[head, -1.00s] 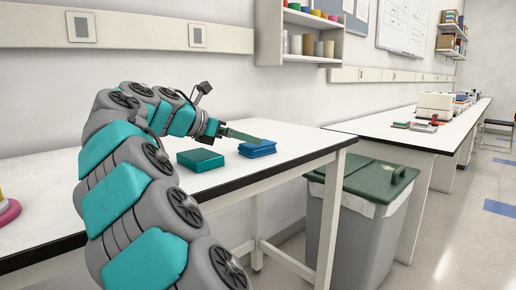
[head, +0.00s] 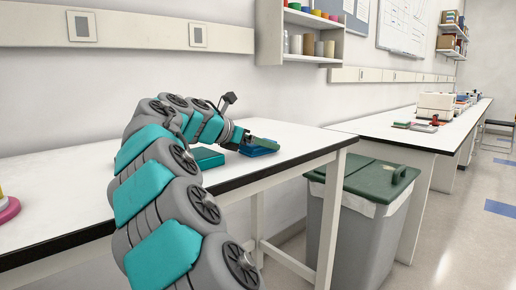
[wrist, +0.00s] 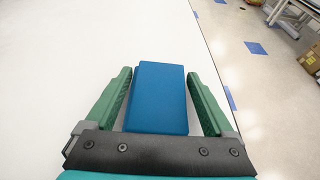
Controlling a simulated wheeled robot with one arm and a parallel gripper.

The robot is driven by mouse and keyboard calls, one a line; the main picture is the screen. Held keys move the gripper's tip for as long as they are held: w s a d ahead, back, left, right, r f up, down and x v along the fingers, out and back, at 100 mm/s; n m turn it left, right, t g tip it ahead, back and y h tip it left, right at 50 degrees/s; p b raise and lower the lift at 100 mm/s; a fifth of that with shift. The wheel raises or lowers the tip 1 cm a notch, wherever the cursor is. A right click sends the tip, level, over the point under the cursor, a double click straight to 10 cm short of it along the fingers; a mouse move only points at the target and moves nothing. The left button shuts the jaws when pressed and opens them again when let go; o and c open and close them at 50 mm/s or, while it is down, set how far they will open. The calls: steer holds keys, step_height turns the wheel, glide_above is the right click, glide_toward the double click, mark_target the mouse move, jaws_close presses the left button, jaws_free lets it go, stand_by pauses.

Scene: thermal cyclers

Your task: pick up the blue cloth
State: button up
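The blue cloth (wrist: 158,95) is a folded, block-like stack on the white table. In the wrist view it lies between the two green fingers of my gripper (wrist: 160,100). The fingers are open, with a narrow gap on each side of the cloth. In the head view the blue cloth (head: 259,151) is partly hidden behind my gripper (head: 262,143), which is at the cloth near the table's right end. A teal folded block (head: 207,158) lies to the left of the cloth, partly covered by my arm.
The white table (head: 300,150) has a dark edge close to the right of the cloth. A grey bin (head: 340,230) with a green lid stands beyond that end. A second bench (head: 440,140) runs back at the right. A wall shelf (head: 300,35) hangs above.

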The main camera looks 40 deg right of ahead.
steer(key=c, duration=1)
steer(key=shift+r, duration=0.15)
